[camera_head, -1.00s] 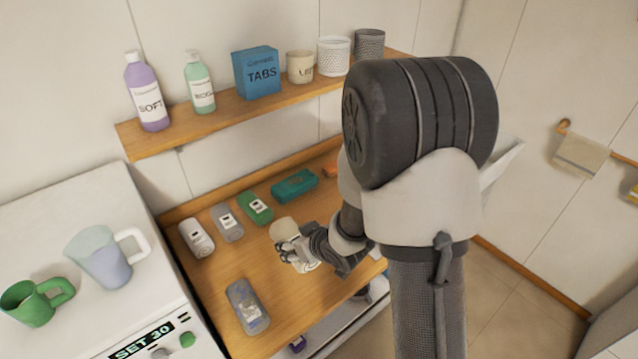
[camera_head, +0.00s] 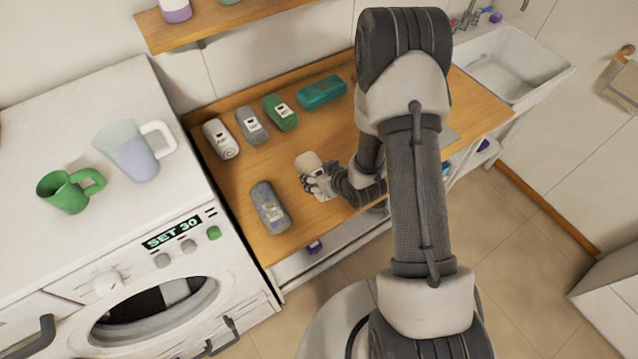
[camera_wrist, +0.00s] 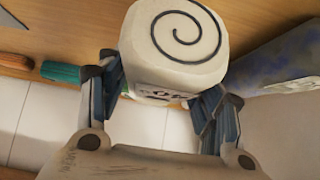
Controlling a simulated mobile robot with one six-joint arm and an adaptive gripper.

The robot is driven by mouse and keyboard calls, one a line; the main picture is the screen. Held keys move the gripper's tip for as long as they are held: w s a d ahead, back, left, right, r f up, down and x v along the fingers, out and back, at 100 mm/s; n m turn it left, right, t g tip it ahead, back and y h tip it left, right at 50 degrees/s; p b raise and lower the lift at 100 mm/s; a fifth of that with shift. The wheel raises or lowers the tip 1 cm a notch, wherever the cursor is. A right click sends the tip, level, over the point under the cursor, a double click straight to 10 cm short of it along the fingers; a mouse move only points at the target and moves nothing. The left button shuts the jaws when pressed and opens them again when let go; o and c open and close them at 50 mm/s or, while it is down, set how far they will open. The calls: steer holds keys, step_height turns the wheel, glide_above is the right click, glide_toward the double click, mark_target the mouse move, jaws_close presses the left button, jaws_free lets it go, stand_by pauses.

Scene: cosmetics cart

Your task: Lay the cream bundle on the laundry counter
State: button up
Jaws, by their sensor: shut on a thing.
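The cream bundle (camera_wrist: 172,45) fills the top middle of the wrist view, its dark spiral end facing the camera. My gripper (camera_wrist: 165,100) is shut on it, one finger on each side. In the head view my gripper (camera_head: 318,183) is over the front part of the wooden laundry counter (camera_head: 240,185), and the cream bundle (camera_head: 307,162) shows just past the fingers. Part of the bundle is hidden by the fingers. I cannot tell whether it touches the counter.
A mottled grey-blue bundle (camera_head: 270,207) lies left of my gripper. White (camera_head: 221,139), grey (camera_head: 252,125), green (camera_head: 280,112) and teal (camera_head: 321,92) bundles line the back. A washer (camera_head: 150,230) with a jug (camera_head: 133,150) and green mug (camera_head: 68,190) stands left; a sink (camera_head: 510,65) is at the right.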

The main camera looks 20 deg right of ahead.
steer(key=shift+f, duration=1.9)
steer(key=shift+f+b, duration=0.1)
steer(key=shift+b, duration=0.3)
steer(key=o, duration=0.7)
steer(key=shift+f, duration=0.15)
steer(key=o, duration=0.5)
